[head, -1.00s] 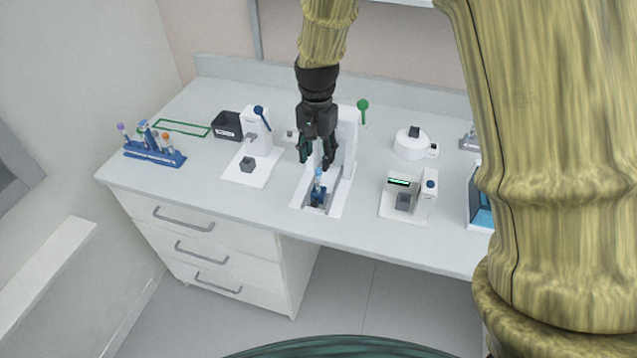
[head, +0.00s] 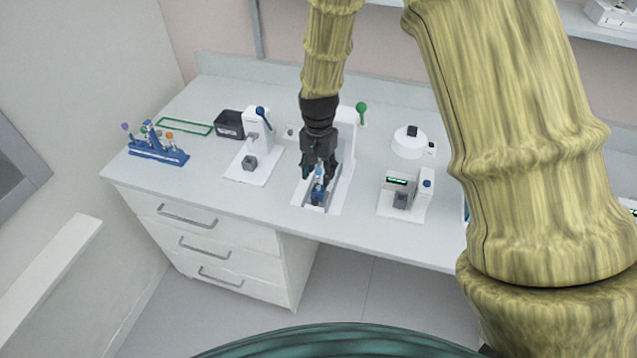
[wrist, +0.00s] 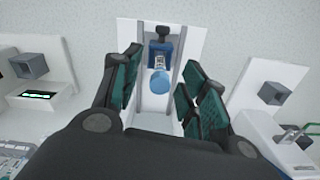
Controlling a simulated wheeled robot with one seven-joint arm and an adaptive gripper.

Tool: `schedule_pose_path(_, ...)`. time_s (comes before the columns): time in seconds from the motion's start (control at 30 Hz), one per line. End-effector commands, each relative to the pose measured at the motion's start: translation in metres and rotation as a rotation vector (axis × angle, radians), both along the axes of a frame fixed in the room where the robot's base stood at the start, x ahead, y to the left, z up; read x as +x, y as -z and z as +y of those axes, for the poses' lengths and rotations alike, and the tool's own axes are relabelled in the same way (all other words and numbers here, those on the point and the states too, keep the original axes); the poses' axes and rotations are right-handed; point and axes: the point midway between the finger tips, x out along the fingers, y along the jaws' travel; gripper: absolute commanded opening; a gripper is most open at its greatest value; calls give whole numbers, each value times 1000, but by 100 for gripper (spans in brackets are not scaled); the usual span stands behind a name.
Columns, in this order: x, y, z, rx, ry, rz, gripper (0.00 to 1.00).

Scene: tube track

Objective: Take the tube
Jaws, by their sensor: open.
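The tube (head: 319,172) with a light blue cap stands in a blue holder (head: 317,196) on the white track device (head: 336,207). In the wrist view the tube's round blue cap (wrist: 160,87) shows between the fingers, with the blue holder (wrist: 152,50) behind it. My gripper (head: 319,173) is over the tube from above, with a finger on each side. It is open; in the wrist view (wrist: 158,92) gaps show between both finger pads and the cap. The tube's lower part is hidden in the holder.
A blue rack (head: 158,152) with several tubes stands at the far left. A white device with a blue knob (head: 262,112) is left of the track, another with a green display (head: 397,181) right.

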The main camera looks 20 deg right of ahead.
Motion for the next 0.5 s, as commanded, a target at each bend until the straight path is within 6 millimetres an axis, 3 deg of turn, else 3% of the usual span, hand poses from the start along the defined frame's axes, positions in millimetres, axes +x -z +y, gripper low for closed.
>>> schedule_pose_path(0.23, 0, 1, 0, 0, 0, 0, 41)
schedule_pose_path(0.43, 0, 0, 0, 0, 0, 0, 5)
schedule_pose_path(0.5, 0, 0, 0, 0, 0, 0, 1)
